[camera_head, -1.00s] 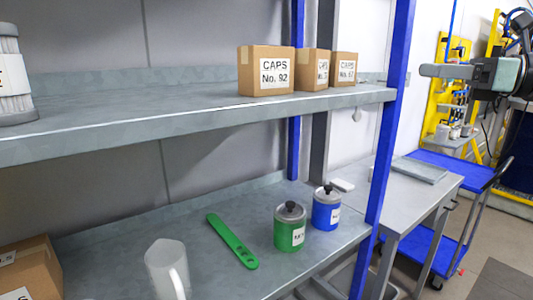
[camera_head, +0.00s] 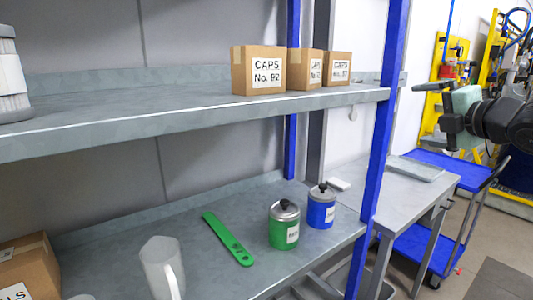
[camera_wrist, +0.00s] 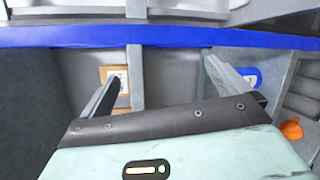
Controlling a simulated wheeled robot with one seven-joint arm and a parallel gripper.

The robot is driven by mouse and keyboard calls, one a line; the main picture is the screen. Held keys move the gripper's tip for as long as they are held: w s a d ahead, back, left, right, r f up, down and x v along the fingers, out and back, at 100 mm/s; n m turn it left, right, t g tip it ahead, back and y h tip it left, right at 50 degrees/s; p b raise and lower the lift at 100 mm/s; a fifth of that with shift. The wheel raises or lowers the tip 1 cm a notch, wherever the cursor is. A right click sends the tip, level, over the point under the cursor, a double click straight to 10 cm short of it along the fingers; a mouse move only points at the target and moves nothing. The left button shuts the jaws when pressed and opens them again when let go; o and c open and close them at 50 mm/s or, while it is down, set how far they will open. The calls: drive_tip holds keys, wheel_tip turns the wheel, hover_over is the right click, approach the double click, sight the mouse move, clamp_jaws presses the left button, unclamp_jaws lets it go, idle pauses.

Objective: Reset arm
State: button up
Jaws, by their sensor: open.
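My gripper (camera_head: 420,114) is at the right of the head view, raised in the air to the right of the shelf's blue upright. Its two fingers stand apart with nothing between them. The wrist view also shows my gripper (camera_wrist: 162,70) open and empty, with a blue beam across the picture beyond it. No object is held.
The grey shelf unit has a blue upright (camera_head: 384,120) close to my gripper. Its upper board bears boxes (camera_head: 258,71); its lower board bears a green can (camera_head: 284,232), blue can (camera_head: 321,212), green paddle (camera_head: 228,240) and pitcher (camera_head: 161,265). A blue cart (camera_head: 430,250) stands right.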

drive_tip(key=s+d+f+m+g+h, duration=0.2)
drive_tip(key=s+f+m+g+h, duration=0.2)
drive_tip(key=f+m, duration=0.6)
drive_tip(key=s+a+f+m+g, duration=0.4)
drive_tip(key=s+f+m+g, duration=0.4)
drive_tip(key=s+f+m, duration=0.7)
drive_tip(key=s+a+r+n+g, duration=0.1)
drive_tip(key=s+a+n, duration=0.3)
drive_tip(key=s+a, duration=0.3)
drive_tip(key=s+a+r+n+g, duration=0.2)
drive_tip(key=s+a+n, duration=0.2)
drive_tip(key=s+a, duration=0.4)
drive_tip(key=a, duration=0.4)
drive_tip(key=shift+s+g, duration=0.2)
drive_tip(key=shift+g, duration=0.1)
